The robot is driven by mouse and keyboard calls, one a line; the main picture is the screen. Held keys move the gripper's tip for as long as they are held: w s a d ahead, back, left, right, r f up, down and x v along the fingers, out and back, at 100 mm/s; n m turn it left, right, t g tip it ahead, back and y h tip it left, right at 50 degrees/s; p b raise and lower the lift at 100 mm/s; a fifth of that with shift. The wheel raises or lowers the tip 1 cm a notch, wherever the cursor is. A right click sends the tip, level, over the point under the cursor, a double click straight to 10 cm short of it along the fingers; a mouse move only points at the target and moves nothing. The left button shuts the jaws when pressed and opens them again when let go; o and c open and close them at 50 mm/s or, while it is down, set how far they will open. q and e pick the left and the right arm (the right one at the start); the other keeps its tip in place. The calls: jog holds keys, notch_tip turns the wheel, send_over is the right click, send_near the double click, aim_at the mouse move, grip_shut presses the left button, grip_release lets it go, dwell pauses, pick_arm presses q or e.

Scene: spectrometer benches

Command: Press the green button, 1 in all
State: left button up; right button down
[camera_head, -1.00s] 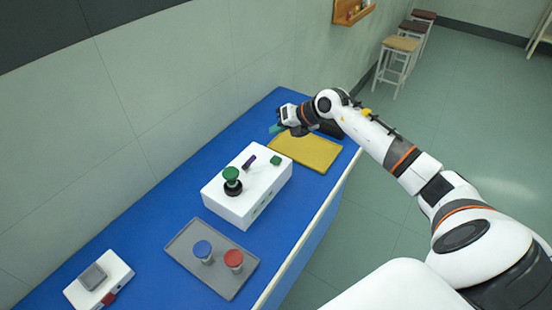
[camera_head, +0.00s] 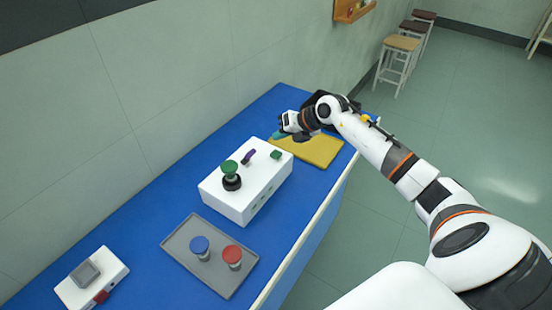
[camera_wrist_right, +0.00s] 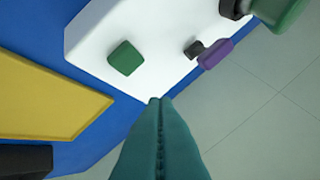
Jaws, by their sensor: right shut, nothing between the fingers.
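The green button (camera_head: 276,155) is a small green square on top of the white box (camera_head: 236,205), near its far right corner. It also shows in the right wrist view (camera_wrist_right: 126,58), up and left of the fingertips. My right gripper (camera_head: 277,136) is shut and empty, with teal fingers. It is in the air near the box's far end, apart from the button. In the right wrist view its fingertips (camera_wrist_right: 160,100) touch each other. My left gripper is not in view.
A purple-handled switch (camera_head: 248,157) and a green-capped round part (camera_head: 230,170) are also on the box. A yellow mat (camera_head: 318,150) lies behind it. A grey tray (camera_head: 222,281) with a blue-topped and a red-topped jar is in front. A white device (camera_head: 118,270) is at lower left.

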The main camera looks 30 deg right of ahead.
aim_at(280, 154)
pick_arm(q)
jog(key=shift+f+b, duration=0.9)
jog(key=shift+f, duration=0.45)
pick_arm(e)
jog(key=shift+f, duration=1.9)
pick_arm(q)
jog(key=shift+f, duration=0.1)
pick_arm(e)
jog(key=shift+f, duration=0.15)
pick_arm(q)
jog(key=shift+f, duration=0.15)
pick_arm(e)
jog(key=shift+f, duration=0.25)
pick_arm(q)
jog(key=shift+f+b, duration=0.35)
jog(key=shift+b, duration=0.25)
pick_arm(e)
jog(key=shift+f, duration=0.55)
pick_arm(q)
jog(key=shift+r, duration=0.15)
pick_arm(e)
jog(key=shift+r, duration=0.15)
pick_arm(q)
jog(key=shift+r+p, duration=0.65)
jog(key=shift+p, duration=0.15)
pick_arm(e)
jog(key=shift+r, duration=0.85)
